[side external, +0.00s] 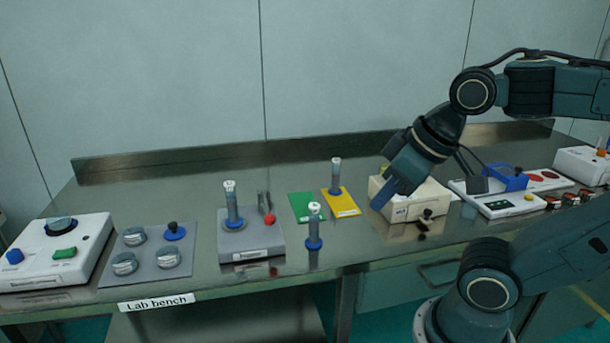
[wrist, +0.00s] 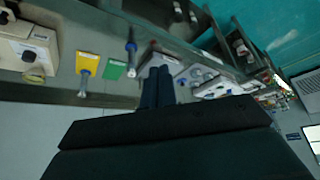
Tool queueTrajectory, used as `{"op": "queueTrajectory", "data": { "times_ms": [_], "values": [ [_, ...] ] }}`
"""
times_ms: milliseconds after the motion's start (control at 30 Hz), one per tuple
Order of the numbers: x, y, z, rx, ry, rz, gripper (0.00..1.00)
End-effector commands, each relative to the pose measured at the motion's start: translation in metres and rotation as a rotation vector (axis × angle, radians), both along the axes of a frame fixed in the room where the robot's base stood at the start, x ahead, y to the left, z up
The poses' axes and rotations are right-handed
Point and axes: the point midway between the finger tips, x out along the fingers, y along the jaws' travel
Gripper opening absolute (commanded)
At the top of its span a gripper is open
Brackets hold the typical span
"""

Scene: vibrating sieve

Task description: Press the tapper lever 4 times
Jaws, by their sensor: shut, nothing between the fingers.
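The tapper (side external: 237,245) is a grey box with a printed label, standing mid-bench in the side view. Its lever ends in a red ball (side external: 269,219) at the box's right. A column with a blue base and light cap stands on the box. My gripper (side external: 379,206) is shut and empty. In the side view it is well to the right of the tapper, in front of the cream box. In the wrist view the fingers (wrist: 157,86) overlap the distant tapper (wrist: 150,57) in the picture.
Green (side external: 302,207) and yellow (side external: 347,208) mats lie between gripper and tapper; a capped tube (side external: 336,174) stands on the yellow one. Another tube (side external: 314,228) stands at the front. The cream box (side external: 437,192) is beside my gripper. A knob plate (side external: 147,262) lies left.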

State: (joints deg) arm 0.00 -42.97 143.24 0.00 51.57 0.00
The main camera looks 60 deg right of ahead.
Motion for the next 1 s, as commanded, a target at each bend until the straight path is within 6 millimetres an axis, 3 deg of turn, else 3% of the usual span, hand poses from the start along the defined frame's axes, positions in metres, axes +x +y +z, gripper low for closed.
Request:
{"op": "queueTrajectory", "data": {
  "times_ms": [567,767,1000],
  "values": [
    [0.004,0.000,0.001,-0.007,-0.004,0.010,0.00],
    [0.023,-0.002,0.003,-0.032,-0.022,0.052,0.00],
    [0.064,-0.006,0.006,-0.094,-0.066,0.147,0.00]
  ]
}}
